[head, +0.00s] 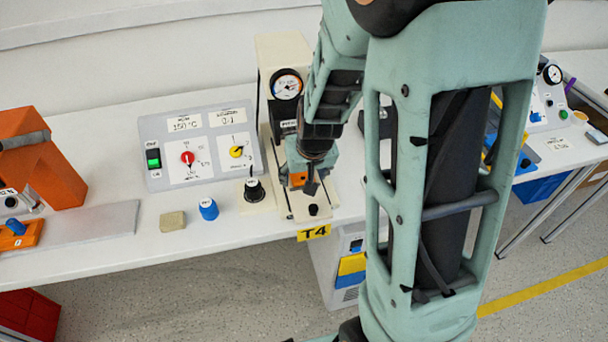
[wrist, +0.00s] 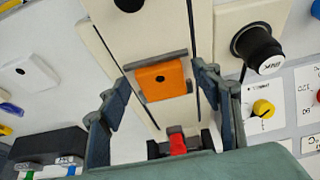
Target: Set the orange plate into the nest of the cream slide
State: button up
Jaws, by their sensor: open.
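The orange plate (wrist: 163,82) lies on the cream slide (wrist: 172,45) in the wrist view, against the dark grey edges of the nest (wrist: 160,58). It has a dark hole in its middle. I cannot tell whether it sits fully down. My gripper (wrist: 160,78) is open, with one finger on either side of the plate and gaps visible between. In the head view, my gripper (head: 309,180) is over the slide (head: 310,205), and part of the orange plate (head: 298,179) shows beside it. The rest of the plate is hidden.
A press with a round gauge (head: 287,84) stands behind the slide. A black knob (head: 254,190) is close to its left, then a blue knob (head: 208,209) and a tan block (head: 172,221). A grey switch panel (head: 200,148) stands behind these. A red part (wrist: 177,143) shows near the slide.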

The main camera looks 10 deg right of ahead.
jog(key=shift+r, duration=0.1)
jog(key=shift+r+p, duration=0.25)
jog(key=shift+p, duration=0.1)
jog(key=p+v, duration=1)
jog(key=v, duration=0.1)
jog(key=shift+s+r, duration=0.15)
jog(key=shift+r, duration=0.2)
